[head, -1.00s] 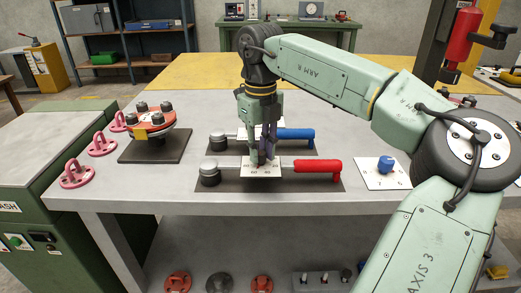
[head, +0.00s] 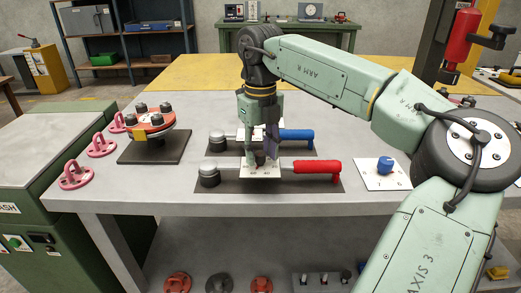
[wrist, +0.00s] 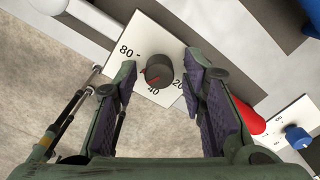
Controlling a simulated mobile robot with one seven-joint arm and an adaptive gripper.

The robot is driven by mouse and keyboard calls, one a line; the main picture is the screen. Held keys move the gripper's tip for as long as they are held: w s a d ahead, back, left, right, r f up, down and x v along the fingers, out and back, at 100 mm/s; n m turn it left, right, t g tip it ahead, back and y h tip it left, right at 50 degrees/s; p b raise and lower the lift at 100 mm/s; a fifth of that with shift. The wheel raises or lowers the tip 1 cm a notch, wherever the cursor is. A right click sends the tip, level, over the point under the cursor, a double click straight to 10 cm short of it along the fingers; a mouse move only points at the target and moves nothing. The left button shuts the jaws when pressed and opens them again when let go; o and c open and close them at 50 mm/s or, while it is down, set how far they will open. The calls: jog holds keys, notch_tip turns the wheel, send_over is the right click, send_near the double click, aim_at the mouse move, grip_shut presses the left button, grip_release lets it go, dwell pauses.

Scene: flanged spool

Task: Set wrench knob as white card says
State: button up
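The red-handled wrench (head: 317,167) lies on a dark mat on the bench. Its white scale plate (head: 263,173) sits mid-shaft, under my gripper (head: 261,162). In the wrist view my gripper (wrist: 160,63) is open, with one purple-padded finger on each side of the dark round knob (wrist: 159,70); gaps show on both sides. The plate (wrist: 155,32) reads 80, 40 and 20 around the knob. Red marks show at the knob's lower left, near the 40 side; the exact setting is unclear. I cannot make out a white card with readable instructions.
A blue-handled wrench (head: 290,134) lies just behind. A white panel with a blue knob (head: 386,164) is to the right. A red flanged spool (head: 151,124) with dark bolts and several pink flanged parts (head: 76,175) are at left. The bench front edge is close.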

aim_at(260, 153)
jog(key=shift+r, duration=0.1)
notch_tip(260, 153, up, 12)
jog(key=shift+f, duration=0.1)
dwell(0.6)
